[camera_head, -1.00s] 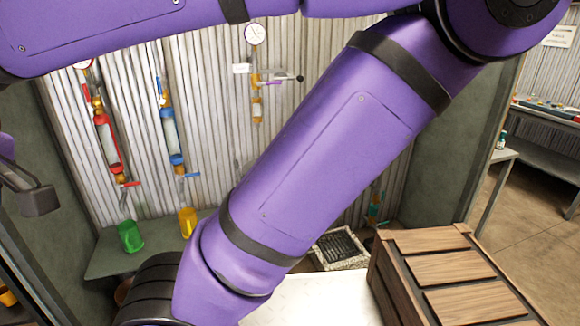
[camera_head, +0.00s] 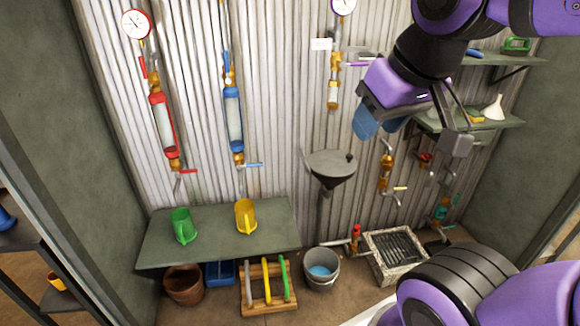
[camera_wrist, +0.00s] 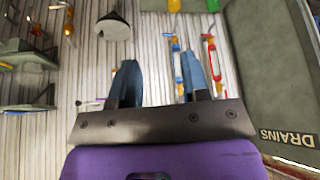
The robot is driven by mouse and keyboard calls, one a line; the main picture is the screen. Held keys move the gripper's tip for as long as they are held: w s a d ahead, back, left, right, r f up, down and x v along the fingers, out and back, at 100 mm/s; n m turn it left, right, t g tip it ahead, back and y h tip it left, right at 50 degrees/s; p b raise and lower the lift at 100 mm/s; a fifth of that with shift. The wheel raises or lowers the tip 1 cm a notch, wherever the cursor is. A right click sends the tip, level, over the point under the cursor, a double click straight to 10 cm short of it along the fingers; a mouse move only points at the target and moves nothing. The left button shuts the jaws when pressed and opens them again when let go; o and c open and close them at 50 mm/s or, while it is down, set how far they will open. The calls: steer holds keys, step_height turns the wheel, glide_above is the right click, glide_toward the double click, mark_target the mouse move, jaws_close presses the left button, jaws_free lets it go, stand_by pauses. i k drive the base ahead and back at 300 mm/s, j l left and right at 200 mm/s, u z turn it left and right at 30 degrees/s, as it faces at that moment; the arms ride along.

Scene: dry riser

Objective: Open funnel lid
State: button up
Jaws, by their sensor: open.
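A grey funnel (camera_head: 330,182) with a flat round lid (camera_head: 328,164) stands on a pipe against the corrugated wall. The lid lies flat over its top, and a small black knob (camera_head: 349,157) sits at its right edge. In the wrist view the funnel (camera_wrist: 112,28) shows near the top, left of centre, apparently upside down. My gripper (camera_head: 382,124) is above and right of the funnel in the head view, apart from it. Its blue fingers are spread with nothing between them in the wrist view (camera_wrist: 160,80).
A bucket (camera_head: 322,270) stands below the funnel, beside a drain grate (camera_head: 396,250). A brass valve pipe (camera_head: 335,80) is above the funnel. Wall shelves (camera_head: 470,120) are at right.

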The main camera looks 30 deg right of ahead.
mark_target(331, 163)
steer(key=z, duration=0.75)
steer(key=i+j, duration=0.2)
steer(key=i, duration=0.3)
steer(key=i+j+u, duration=0.15)
steer(key=i, duration=0.3)
